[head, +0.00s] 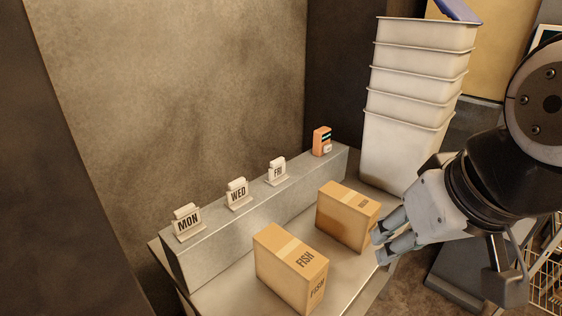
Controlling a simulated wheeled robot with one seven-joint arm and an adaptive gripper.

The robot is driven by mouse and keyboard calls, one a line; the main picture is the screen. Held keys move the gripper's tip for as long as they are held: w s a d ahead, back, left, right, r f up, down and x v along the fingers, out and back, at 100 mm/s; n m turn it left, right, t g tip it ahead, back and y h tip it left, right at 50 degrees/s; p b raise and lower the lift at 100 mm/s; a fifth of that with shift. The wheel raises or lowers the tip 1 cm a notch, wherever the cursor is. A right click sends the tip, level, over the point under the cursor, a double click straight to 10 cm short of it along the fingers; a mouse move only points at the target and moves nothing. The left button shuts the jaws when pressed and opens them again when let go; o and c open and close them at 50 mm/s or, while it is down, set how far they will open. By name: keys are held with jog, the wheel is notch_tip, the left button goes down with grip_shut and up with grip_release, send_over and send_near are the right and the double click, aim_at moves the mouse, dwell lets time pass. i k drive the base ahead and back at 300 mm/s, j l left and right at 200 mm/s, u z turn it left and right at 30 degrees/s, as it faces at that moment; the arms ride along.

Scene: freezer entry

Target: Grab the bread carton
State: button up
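Two brown cardboard cartons with tape stand on the metal table. The near carton (291,268) reads FISH. The far carton (347,214), to its right, has a small label that I cannot read, so I cannot confirm it is the bread carton. My gripper (380,246) is just right of the far carton, its fingers pointing left towards the carton's lower right side. The fingers look parted with nothing visible between them. I cannot tell whether a fingertip touches the carton.
A raised ledge (215,241) behind the cartons holds signs MON (187,224), WED (237,194) and FRI (278,171), and a small orange device (321,141). Stacked white bins (408,145) stand behind my gripper. A wire basket (548,280) is at far right.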

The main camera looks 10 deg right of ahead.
aim_at(347, 215)
jog(key=i+l+u, duration=0.1)
jog(key=l+u, duration=0.15)
jog(key=u, duration=0.2)
jog(key=i+l+u, duration=0.1)
jog(key=l+u, duration=0.2)
jog(key=u, duration=0.15)
jog(key=l+u, duration=0.4)
jog(key=l, duration=1.8)
